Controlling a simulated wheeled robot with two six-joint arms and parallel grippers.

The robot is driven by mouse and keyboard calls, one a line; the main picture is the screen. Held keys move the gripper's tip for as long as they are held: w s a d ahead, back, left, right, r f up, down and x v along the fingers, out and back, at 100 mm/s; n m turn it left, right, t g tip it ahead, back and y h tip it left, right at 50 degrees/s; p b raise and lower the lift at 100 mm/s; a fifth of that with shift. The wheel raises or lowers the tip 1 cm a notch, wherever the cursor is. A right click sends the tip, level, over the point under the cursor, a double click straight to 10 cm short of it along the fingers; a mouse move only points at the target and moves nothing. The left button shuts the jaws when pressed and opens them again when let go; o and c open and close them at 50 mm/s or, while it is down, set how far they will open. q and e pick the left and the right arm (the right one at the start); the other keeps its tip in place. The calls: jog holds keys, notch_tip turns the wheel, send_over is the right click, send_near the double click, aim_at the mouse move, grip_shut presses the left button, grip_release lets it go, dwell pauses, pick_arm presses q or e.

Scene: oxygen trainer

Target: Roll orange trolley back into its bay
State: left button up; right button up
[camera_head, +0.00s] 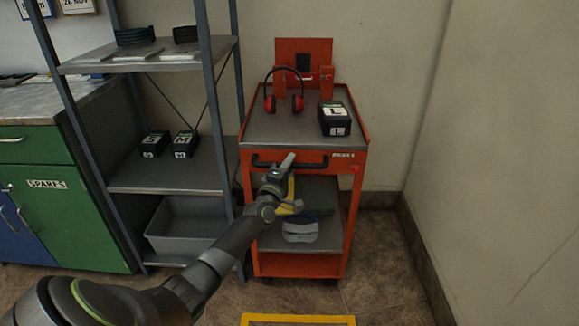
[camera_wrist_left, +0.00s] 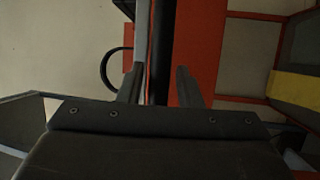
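The orange trolley (camera_head: 349,190) stands upright near the back wall, right of the metal shelving. Its black handle (camera_head: 266,163) runs across the front below the grey top. A yellow floor marking (camera_head: 298,320) shows in front of the trolley at the bottom edge; the rest is cut off. My right gripper is not in view.
A red-and-black headset (camera_head: 297,103) and a black box marked L (camera_head: 335,118) sit on the trolley top. A grey-blue item (camera_head: 300,231) lies on its lower shelf. Metal shelving (camera_head: 165,178) stands close on the left. Floor (camera_head: 380,270) is clear toward the right wall.

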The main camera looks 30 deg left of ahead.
pick_arm(q)
jog(key=shift+o, duration=0.6)
jog(key=shift+s, duration=0.1)
jog(key=shift+s+d, duration=0.1)
jog(key=shift+s, duration=0.15)
jog(key=p+v, duration=0.3)
jog(key=v, duration=1.3)
jog(key=shift+s, duration=0.4)
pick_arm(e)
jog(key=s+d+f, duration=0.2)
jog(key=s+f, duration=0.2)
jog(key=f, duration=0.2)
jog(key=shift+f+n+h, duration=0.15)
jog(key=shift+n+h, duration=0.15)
pick_arm(q)
jog(key=shift+f, duration=0.15)
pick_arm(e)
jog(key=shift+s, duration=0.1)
